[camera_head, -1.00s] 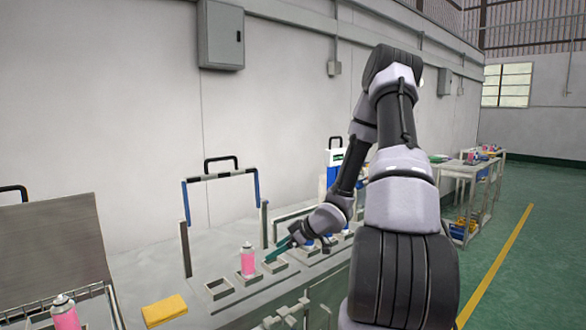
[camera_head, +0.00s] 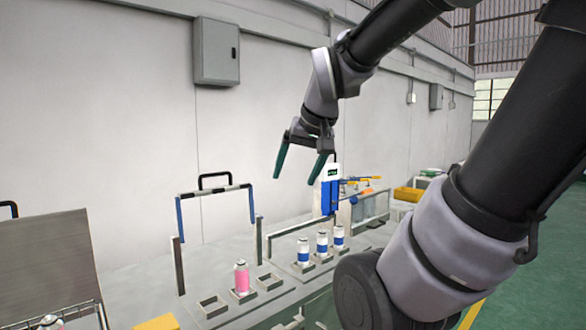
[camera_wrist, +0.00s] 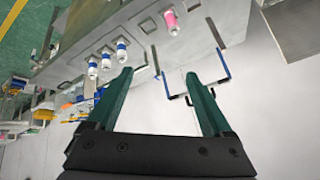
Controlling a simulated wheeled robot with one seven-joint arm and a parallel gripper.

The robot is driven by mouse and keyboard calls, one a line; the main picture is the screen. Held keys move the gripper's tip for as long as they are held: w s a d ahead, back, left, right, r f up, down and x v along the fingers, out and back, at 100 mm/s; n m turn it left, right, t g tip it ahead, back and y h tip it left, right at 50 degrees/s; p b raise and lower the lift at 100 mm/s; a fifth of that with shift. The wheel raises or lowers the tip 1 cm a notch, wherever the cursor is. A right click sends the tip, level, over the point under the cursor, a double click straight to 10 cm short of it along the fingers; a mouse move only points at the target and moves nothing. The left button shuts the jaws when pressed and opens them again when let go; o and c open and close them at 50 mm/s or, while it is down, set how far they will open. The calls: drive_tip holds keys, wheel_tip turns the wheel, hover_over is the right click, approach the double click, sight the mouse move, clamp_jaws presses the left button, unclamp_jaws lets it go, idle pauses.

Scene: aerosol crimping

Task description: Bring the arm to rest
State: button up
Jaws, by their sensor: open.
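My gripper (camera_head: 300,164) is raised above the bench in the head view, with its two green fingers apart and nothing between them. In the wrist view the open fingers (camera_wrist: 158,100) frame only wall and part of a guard frame. A pink can (camera_head: 241,277) stands upright in a square holder on the bench, left of and below my gripper. Several white and blue cans (camera_head: 303,250) stand upright in holders below and to the right. My gripper touches none of them.
A blue and black guard frame (camera_head: 215,191) stands at the back of the bench. Empty square holders (camera_head: 213,306) lie beside the pink can. A grey box (camera_head: 216,52) is on the wall.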

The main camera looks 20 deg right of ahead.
drive_tip(key=shift+m+y, duration=0.3)
drive_tip(key=shift+y, duration=0.5)
drive_tip(key=s, duration=0.1)
drive_tip(key=s+a+r, duration=0.1)
drive_tip(key=s+a, duration=0.1)
drive_tip(key=shift+s+a+r, duration=0.2)
drive_tip(key=shift+s+a, duration=0.05)
drive_tip(key=shift+s, duration=0.1)
